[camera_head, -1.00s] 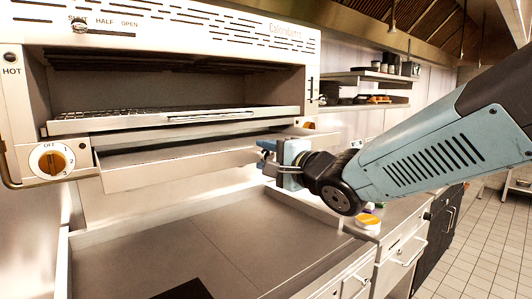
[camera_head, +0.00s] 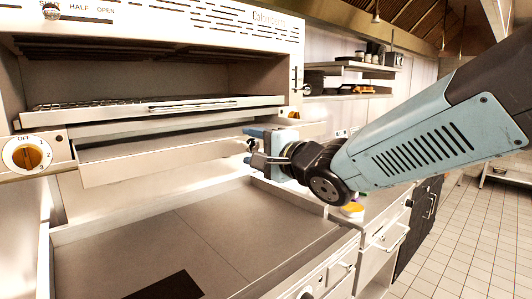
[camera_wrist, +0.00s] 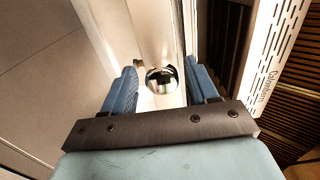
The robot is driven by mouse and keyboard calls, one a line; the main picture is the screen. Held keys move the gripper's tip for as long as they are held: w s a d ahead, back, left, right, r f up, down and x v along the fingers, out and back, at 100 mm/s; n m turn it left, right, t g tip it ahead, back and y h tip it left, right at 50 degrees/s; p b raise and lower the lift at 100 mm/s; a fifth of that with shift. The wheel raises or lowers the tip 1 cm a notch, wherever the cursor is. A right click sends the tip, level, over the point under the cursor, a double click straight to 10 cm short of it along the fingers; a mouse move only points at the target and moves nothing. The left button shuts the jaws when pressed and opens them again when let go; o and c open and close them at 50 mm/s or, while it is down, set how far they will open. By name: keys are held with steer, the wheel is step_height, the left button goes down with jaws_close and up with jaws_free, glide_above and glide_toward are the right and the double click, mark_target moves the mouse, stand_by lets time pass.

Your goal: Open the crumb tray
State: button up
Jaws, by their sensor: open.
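The crumb tray (camera_head: 160,162) is a wide, shallow metal tray under the grill's rack. It stands out from the grill body, with its pale front panel facing me. My gripper (camera_head: 252,146) is at the right end of the tray's front. In the wrist view its two blue fingers (camera_wrist: 163,90) are open, one on each side of a shiny round knob (camera_wrist: 162,80) on a pale metal panel. The knob lies between the fingertips, with a gap to each finger. In the head view the gripper hides the tray's right end.
The grill (camera_head: 150,50) has a dial (camera_head: 27,154) at its left and a wire rack (camera_head: 160,104) above the tray. A flat steel counter (camera_head: 190,230) lies below with free room. A yellow-topped item (camera_head: 352,210) stands right of it.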

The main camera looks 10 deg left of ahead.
steer(key=v, duration=1.3)
steer(key=shift+s+d, duration=0.15)
steer(key=w+d+f+n+t+h, duration=0.1)
steer(key=w+d+f+h, duration=0.2)
steer(key=d+h, duration=0.45)
steer(key=w+d+f+t+h, duration=0.1)
steer(key=w+d+f+h, duration=0.2)
steer(key=d, duration=0.8)
steer(key=s+d+f+n+g+h, duration=0.4)
steer(key=s+d+f+n+g, duration=0.1)
steer(key=s+d, duration=0.5)
steer(key=shift+s+d+n+g, duration=0.3)
steer(key=shift+s+n+g, duration=0.1)
steer(key=shift+s+g, duration=0.3)
